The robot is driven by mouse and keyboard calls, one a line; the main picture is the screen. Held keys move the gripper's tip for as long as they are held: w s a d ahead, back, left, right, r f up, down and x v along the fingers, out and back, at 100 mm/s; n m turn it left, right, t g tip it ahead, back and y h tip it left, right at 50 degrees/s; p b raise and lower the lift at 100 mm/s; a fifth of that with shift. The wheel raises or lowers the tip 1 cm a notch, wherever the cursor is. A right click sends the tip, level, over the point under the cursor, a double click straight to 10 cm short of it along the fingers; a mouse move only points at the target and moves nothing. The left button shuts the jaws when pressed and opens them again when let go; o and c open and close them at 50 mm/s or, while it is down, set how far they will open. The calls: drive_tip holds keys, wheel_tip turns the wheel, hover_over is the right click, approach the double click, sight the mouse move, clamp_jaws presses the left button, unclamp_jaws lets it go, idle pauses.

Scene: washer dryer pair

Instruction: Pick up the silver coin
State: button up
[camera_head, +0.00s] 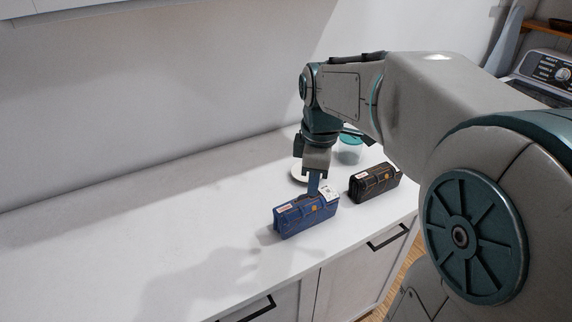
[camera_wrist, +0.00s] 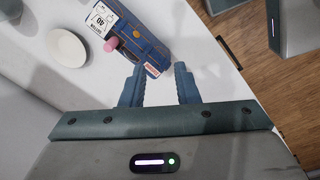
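I cannot make out a silver coin in either view. My gripper (camera_head: 313,188) is over the white counter, just behind or above the blue case (camera_head: 292,219) in the head view. The blue case (camera_wrist: 142,38) lies beyond the fingertips there. A round white dish (camera_wrist: 67,47) sits to its left, and its edge also shows behind my gripper in the head view (camera_head: 297,175). My gripper hides part of the counter.
A dark brown case (camera_head: 374,184) stands right of the blue one. A teal-lidded container (camera_head: 351,157) is behind it. The counter's left part (camera_head: 120,235) is clear.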

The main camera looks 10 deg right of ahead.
drive_tip(key=w+r+n+p, duration=0.2)
drive_tip(key=w+r+n, duration=0.1)
drive_tip(key=w+n, duration=0.4)
drive_tip(key=n+g, duration=0.1)
hover_over(301, 199)
drive_tip(key=f, duration=0.8)
drive_tip(key=shift+s+d+f, duration=0.15)
drive_tip(key=shift+d+f, duration=0.2)
drive_tip(key=shift+d, duration=0.05)
drive_tip(key=shift+w+a+f+p, duration=0.2)
drive_tip(key=shift+f+p, duration=0.3)
drive_tip(key=shift+f, duration=0.85)
drive_tip(key=shift+w+a+f+p, duration=0.15)
drive_tip(key=shift+f+p, duration=0.35)
drive_tip(key=shift+f, duration=0.8)
drive_tip(key=shift+s, duration=0.1)
clamp_jaws()
